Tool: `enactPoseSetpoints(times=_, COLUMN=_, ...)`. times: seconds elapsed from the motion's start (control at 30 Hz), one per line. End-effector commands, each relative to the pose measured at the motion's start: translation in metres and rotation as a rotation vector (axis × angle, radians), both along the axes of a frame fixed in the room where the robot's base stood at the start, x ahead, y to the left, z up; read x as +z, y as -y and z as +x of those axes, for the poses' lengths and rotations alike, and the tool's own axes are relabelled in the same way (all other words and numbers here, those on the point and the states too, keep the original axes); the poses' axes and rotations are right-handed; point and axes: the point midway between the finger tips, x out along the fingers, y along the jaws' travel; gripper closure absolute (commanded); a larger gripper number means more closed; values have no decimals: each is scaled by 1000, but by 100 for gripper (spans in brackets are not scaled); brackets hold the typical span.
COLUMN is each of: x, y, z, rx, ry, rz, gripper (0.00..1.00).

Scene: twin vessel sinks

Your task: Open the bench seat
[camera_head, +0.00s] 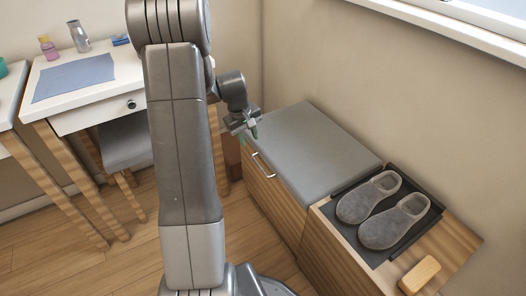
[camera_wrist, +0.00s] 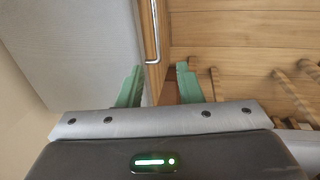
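The bench seat (camera_head: 310,150) has a grey padded top over a wooden box, and it looks shut. A metal bar handle (camera_head: 263,165) is on its front face. In the wrist view the grey seat top (camera_wrist: 75,50) fills the left, and the handle (camera_wrist: 154,45) shows at the top beside the wooden front. My gripper (camera_head: 250,128) is near the back end of the seat, by its front edge. In the wrist view my gripper (camera_wrist: 158,85) is open, with green fingers apart and nothing held between them. The handle lies beyond the fingertips, apart from them.
A wooden cabinet (camera_head: 455,238) beside the bench bears a dark tray (camera_head: 372,252) with grey slippers (camera_head: 395,222) and a wooden block (camera_head: 419,275). A white table (camera_head: 60,118) and a stool (camera_head: 125,142) stand left. Wooden floor (camera_head: 255,235) is clear before the bench.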

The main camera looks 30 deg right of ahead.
Motion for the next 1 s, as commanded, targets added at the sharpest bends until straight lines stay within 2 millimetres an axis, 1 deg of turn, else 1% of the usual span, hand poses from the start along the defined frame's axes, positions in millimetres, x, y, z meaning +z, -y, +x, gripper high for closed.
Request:
enactPoseSetpoints(times=0.17, x=-14, y=7, z=2, rx=0, ry=-8, rz=-2, gripper=67)
enactPoseSetpoints(times=0.23, x=-24, y=8, z=1, rx=0, ry=-9, rz=-2, gripper=67)
enactPoseSetpoints(times=0.37, x=-50, y=12, z=2, rx=1, ry=-10, rz=-1, gripper=67)
enactPoseSetpoints(times=0.5, x=-81, y=18, z=2, rx=0, ry=-10, rz=0, gripper=67)
enactPoseSetpoints(times=0.7, x=-117, y=26, z=3, rx=0, ry=-7, rz=-1, gripper=67)
enactPoseSetpoints(times=0.83, x=-131, y=29, z=3, rx=1, ry=-7, rz=-1, gripper=67)
enactPoseSetpoints(times=1.0, x=-138, y=30, z=3, rx=1, ry=-5, rz=-1, gripper=67)
